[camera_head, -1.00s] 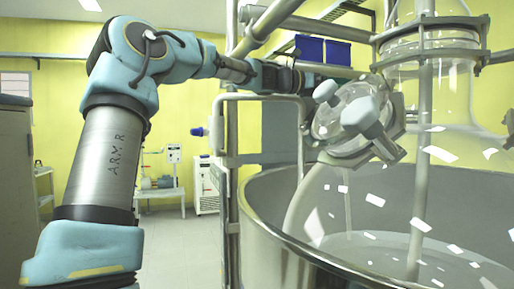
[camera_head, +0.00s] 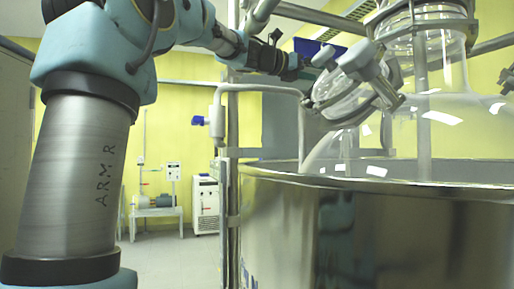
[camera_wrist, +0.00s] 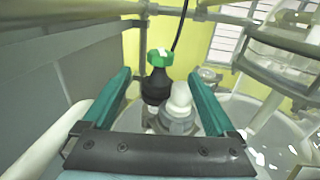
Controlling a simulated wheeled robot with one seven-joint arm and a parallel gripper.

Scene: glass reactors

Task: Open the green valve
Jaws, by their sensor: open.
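The green valve (camera_wrist: 159,59) shows in the wrist view as a green cap on a black body. It stands just beyond the fingertips, between the two lines of my fingers. My gripper (camera_wrist: 158,76) is open, with one teal finger on each side and nothing held between them. A white rounded knob on a grey fitting (camera_wrist: 180,105) lies between the fingers, nearer the palm. In the head view my gripper's end (camera_head: 292,64) is beside the tilted glass port, its tips hard to make out. I cannot make out the green valve there.
A tilted glass port with a white clamp (camera_head: 350,75) stands right of my gripper, above the large metal vessel (camera_head: 380,215). A metal frame post (camera_head: 232,150) and pipes stand close to my arm. Open floor (camera_head: 165,255) shows at left.

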